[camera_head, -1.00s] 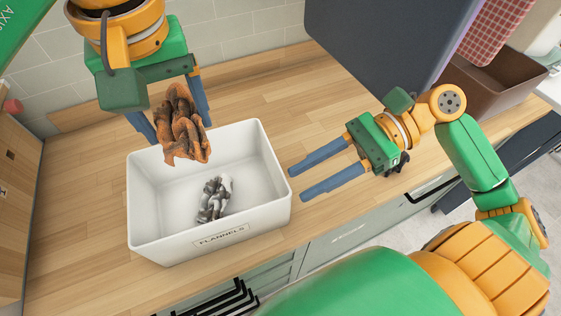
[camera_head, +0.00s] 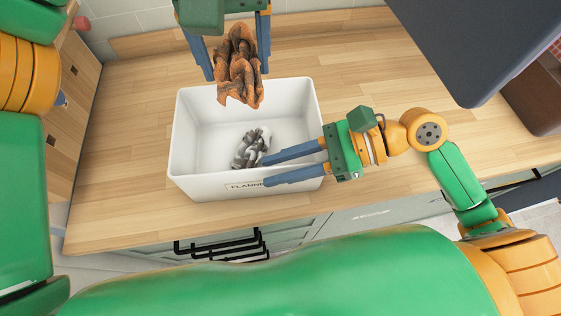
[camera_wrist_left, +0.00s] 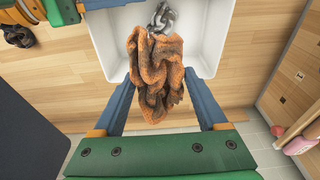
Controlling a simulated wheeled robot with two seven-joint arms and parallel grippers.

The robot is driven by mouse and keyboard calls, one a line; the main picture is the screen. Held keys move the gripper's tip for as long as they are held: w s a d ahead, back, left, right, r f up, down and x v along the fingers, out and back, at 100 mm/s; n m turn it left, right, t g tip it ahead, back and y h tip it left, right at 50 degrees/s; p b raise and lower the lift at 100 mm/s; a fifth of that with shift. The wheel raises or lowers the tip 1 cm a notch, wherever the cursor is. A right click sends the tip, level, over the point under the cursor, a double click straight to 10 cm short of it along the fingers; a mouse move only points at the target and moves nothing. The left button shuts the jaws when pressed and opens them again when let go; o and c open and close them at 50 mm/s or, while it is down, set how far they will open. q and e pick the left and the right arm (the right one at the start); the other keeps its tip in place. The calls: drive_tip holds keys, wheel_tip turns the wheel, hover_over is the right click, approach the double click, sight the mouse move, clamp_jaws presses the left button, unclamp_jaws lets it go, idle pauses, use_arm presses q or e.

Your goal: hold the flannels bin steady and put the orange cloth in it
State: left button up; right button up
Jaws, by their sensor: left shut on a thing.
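The orange cloth (camera_head: 238,62), crumpled with dark patches, hangs from my left gripper (camera_head: 237,76) above the back part of the flannels bin. In the left wrist view the cloth (camera_wrist_left: 155,75) is bunched between the two blue fingers, above the bin (camera_wrist_left: 212,60). The white flannels bin (camera_head: 197,178) stands on the counter, its label partly covered. My right gripper (camera_head: 267,171) is open at the bin's front right, one finger over the inside and one across the label. I cannot tell if the fingers touch the wall. A grey-white cloth (camera_head: 250,148) lies inside the bin.
The wooden counter (camera_head: 120,130) is clear left of the bin. A dark panel (camera_head: 480,45) hangs over the right side, with a brown bin (camera_head: 540,90) beyond it. A wooden unit (camera_head: 75,80) stands at the left. Drawers with black handles (camera_head: 220,245) are below the front edge.

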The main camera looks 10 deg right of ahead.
clamp_jaws()
idle(1.2)
